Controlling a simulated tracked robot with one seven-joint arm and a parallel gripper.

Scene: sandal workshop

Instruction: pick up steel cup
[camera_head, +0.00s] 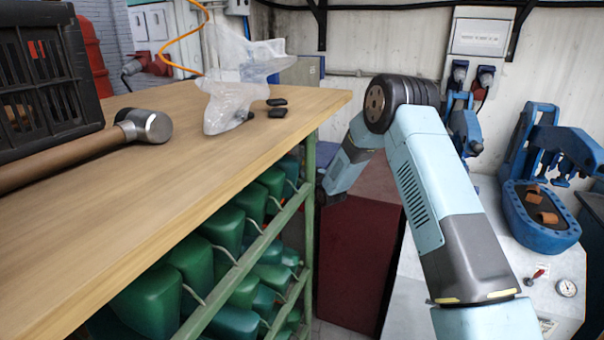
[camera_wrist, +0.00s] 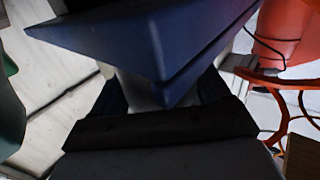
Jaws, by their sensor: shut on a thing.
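I cannot make out a steel cup in either view. In the wrist view my gripper (camera_wrist: 160,92) is shut, its dark fingers on either side of a dark blue, angular thing (camera_wrist: 150,40). This thing fills the upper middle of that view and narrows downward between the fingers. A pale grey patch shows beside its lower tip; I cannot tell whether it belongs to it. In the head view my arm bends down past the workbench's right end, and the gripper's fingers are hidden there.
The wooden workbench (camera_head: 200,170) carries a hammer (camera_head: 90,145), a black crate (camera_head: 45,75), clear plastic forms (camera_head: 235,95) and small black pieces (camera_head: 277,107). Green containers (camera_head: 220,230) fill the shelf below. A blue press (camera_head: 540,215) stands right. A red panel (camera_head: 350,255) is below my arm.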

